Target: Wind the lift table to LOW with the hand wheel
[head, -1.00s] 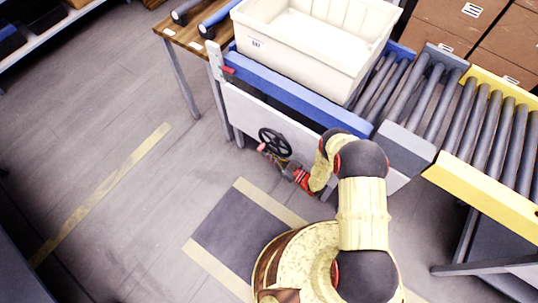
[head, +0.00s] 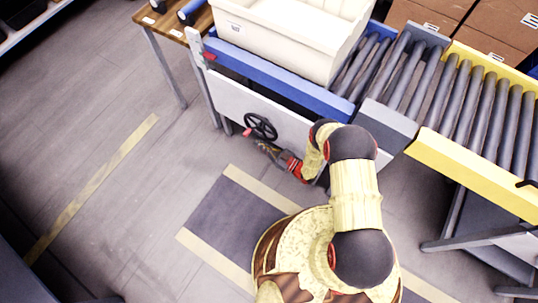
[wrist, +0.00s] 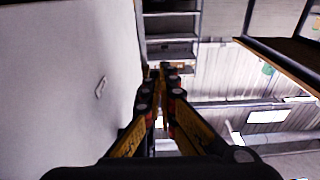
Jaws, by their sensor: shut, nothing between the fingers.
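The black hand wheel (head: 260,126) is on the pale side panel of the lift table (head: 285,80), which has a blue upper edge. A small pinkish-red crank knob (head: 247,132) shows at the wheel's lower left. A red pointer (head: 209,56) sits at the table's left post; its scale cannot be read. My gripper (head: 260,145) is just below the wheel, close to the knob but apart from it as far as I can tell. In the wrist view my gripper (wrist: 161,70) has its fingers together and empty, alongside the pale panel (wrist: 65,80). The wheel is not visible there.
A cream tub (head: 290,35) rests on the lift table. A grey and yellow roller conveyor (head: 480,105) adjoins on the right. A wooden bench (head: 172,20) stands at the left. The floor to the left is open, with yellow tape lines (head: 100,180).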

